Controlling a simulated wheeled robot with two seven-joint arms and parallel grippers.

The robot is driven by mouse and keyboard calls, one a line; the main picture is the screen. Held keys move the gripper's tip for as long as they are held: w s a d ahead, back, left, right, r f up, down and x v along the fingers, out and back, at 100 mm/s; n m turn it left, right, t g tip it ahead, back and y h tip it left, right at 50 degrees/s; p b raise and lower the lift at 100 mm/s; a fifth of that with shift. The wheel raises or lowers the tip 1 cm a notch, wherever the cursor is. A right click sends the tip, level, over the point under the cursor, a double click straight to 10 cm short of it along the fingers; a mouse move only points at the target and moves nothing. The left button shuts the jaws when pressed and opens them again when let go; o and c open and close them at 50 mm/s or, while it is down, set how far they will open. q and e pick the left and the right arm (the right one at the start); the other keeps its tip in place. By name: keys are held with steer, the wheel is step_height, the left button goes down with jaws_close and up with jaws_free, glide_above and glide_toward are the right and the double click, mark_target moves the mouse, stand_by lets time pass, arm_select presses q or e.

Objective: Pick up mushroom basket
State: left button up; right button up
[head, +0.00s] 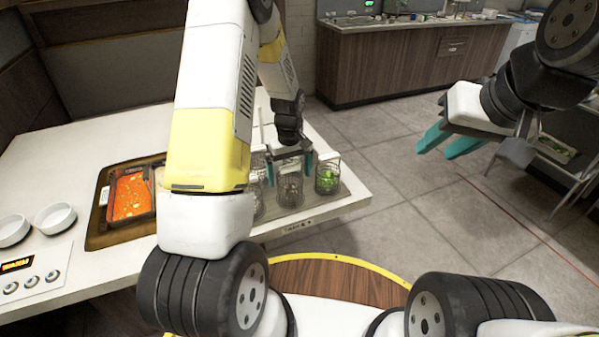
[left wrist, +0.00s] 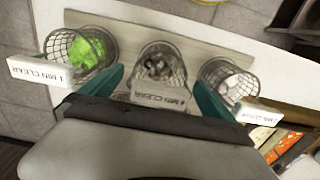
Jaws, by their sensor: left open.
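The mushroom basket (left wrist: 160,50) is the middle one of three wire baskets, with grey-brown pieces inside and a white label tag (left wrist: 160,96) reading "MIN CLEAR" on its near side. In the head view the mushroom basket (head: 290,192) stands on the counter's right end, partly under my left gripper (head: 290,163). In the left wrist view my left gripper (left wrist: 158,80) is open, with one teal finger on each side of the tag. I cannot tell whether the fingers touch it. My right gripper (head: 434,151) is open and empty, over the floor at right.
A basket of green pieces (head: 327,182) stands to the right, and a basket of white pieces (left wrist: 228,78) on the other side. A tray of orange-red food (head: 131,196) and two white bowls (head: 54,217) are further left on the counter (head: 60,165).

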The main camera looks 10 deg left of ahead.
arm_select(q)
steer(key=shift+f, duration=0.85)
steer(key=c, duration=1.6)
steer(key=shift+r, duration=0.1)
steer(key=shift+w+r, duration=0.1)
steer(key=shift+r, duration=0.3)
steer(key=r, duration=0.3)
steer(key=shift+s, duration=0.25)
steer(key=s, duration=1)
steer(key=s+d+r, duration=0.1)
steer(key=s, duration=0.4)
steer(key=shift+s+d, duration=0.1)
steer(key=shift+s, duration=0.2)
